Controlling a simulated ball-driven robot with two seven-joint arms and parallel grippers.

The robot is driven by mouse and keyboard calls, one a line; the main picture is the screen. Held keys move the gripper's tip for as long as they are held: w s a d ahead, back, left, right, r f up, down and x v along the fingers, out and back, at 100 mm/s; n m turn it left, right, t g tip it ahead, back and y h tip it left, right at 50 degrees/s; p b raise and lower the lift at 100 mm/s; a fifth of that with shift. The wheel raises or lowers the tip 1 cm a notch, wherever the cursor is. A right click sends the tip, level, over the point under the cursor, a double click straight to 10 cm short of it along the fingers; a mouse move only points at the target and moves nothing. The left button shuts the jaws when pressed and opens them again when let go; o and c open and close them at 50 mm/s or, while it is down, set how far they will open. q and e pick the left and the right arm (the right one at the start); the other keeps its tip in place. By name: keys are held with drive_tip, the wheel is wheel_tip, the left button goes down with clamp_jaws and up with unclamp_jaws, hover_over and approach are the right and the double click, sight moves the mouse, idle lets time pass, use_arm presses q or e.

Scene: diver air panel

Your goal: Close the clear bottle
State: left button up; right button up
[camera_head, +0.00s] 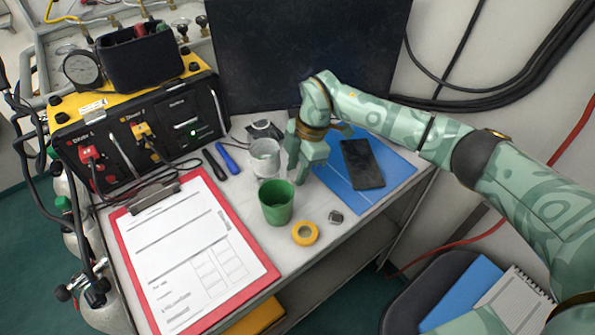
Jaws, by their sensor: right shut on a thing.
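A clear, roundish container (265,158), which I take for the clear bottle, stands on the grey table behind the green cup. No lid can be made out on its top. My right gripper (298,176) points down just to the right of the clear container, apart from or barely touching it. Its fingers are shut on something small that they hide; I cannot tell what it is. No separate cap can be clearly made out on the table. My left gripper is not in view.
A green cup (276,202) stands in front of the gripper, with yellow tape (305,233) and a small dark piece (336,217) nearby. A phone (362,163) lies on a blue folder (386,188) to the right. A red clipboard (262,264) fills the front left.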

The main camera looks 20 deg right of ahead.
drive_tip(key=s+a+r+p, duration=0.4)
drive_tip(key=s+a+r, duration=0.2)
drive_tip(key=s+r, duration=0.5)
drive_tip(key=shift+s+r+p, duration=0.2)
drive_tip(key=shift+s+p, duration=0.15)
drive_tip(key=shift+s, duration=0.5)
